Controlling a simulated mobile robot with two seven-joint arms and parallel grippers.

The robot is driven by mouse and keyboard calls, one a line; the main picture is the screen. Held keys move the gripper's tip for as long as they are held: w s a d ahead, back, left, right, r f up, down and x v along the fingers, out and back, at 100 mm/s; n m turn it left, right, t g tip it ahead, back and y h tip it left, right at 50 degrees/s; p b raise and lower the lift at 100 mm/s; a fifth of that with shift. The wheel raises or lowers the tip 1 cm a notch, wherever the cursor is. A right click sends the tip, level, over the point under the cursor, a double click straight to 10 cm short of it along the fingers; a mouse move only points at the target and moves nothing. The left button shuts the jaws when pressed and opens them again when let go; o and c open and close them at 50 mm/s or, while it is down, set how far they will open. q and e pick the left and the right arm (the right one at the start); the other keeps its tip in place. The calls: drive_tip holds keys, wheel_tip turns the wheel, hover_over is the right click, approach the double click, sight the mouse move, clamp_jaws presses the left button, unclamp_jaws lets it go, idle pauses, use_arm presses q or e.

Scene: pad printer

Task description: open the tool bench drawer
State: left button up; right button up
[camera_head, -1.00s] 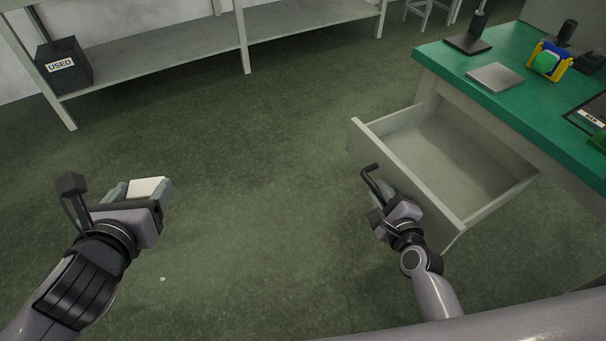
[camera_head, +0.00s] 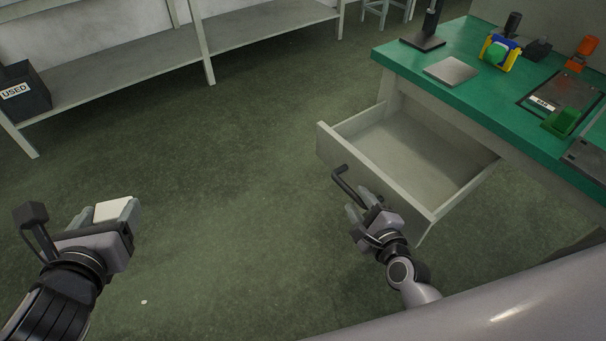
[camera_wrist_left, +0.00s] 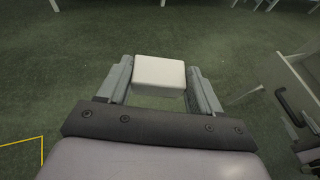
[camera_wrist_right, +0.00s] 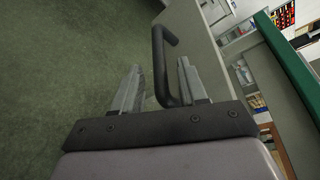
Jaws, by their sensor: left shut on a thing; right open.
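The tool bench drawer (camera_head: 330,146) is pulled out from under the green-topped bench (camera_head: 452,98), and its inside looks empty. Its black handle (camera_head: 349,184) is on the front panel. My right gripper (camera_head: 357,209) is open at the handle; in the right wrist view the handle (camera_wrist_right: 160,60) lies between the spread fingers (camera_wrist_right: 158,85), and I cannot tell if they touch it. My left gripper (camera_head: 105,212) is shut on a white block (camera_wrist_left: 160,72) and holds it above the floor, well left of the drawer.
A black bin labelled USED (camera_head: 22,92) stands on a low grey shelf (camera_head: 130,78) at the back left. A grey plate (camera_head: 451,71), a blue and yellow item (camera_head: 497,54) and a green tray (camera_head: 561,121) are on the bench. The floor between my grippers is clear.

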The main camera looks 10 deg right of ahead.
drive_tip(key=p+v, duration=0.1)
drive_tip(key=v, duration=0.7)
drive_tip(key=shift+s, duration=0.2)
